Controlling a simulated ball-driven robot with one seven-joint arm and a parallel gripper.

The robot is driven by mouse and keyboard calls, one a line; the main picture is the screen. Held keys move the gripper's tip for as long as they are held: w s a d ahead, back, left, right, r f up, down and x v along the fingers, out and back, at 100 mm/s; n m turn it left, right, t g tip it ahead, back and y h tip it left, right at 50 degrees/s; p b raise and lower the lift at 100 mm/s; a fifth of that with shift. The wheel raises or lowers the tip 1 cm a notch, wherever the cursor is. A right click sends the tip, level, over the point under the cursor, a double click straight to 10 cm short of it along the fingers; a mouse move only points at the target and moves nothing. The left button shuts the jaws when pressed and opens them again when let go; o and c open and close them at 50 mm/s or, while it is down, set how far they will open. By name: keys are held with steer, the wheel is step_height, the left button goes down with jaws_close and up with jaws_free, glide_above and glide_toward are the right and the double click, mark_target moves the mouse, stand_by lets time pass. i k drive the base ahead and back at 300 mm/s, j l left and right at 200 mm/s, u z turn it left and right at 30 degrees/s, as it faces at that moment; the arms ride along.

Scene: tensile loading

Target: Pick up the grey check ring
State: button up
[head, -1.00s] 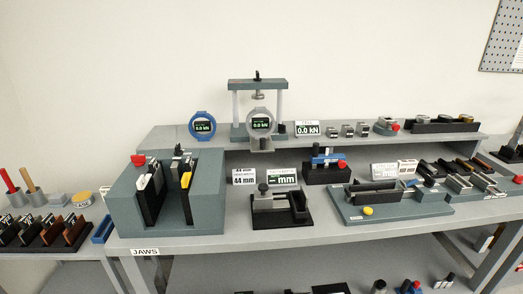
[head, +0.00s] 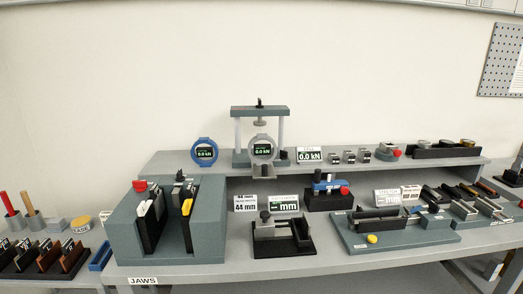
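The grey check ring (head: 263,137) stands upright on the raised back shelf, with a dark display reading 0.0 kN in its middle. It is in front of or inside a small load frame (head: 260,112) with a blue-grey crossbar and two pale posts; I cannot tell which. A dark knob tops the frame, and a small round pad hangs below the crossbar, just above the ring. A similar blue check ring (head: 204,140) stands to its left. My gripper is not in view.
A grey jaws block (head: 122,240) stands front left on the bench. A black-based fixture (head: 284,248) and a blue-grey fixture plate (head: 410,238) stand in front of the shelf. A 0.0 kN readout (head: 309,155) and small blocks stand right of the frame.

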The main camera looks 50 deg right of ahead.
mark_target(259, 149)
steer(key=z, duration=0.4)
steer(key=i+j+z, duration=0.15)
steer(key=z, duration=0.3)
steer(key=i+j+z, duration=0.15)
steer(key=j+z, duration=0.25)
steer(key=i+j+z, duration=0.1)
steer(key=j+z, duration=0.15)
steer(key=z, duration=0.2)
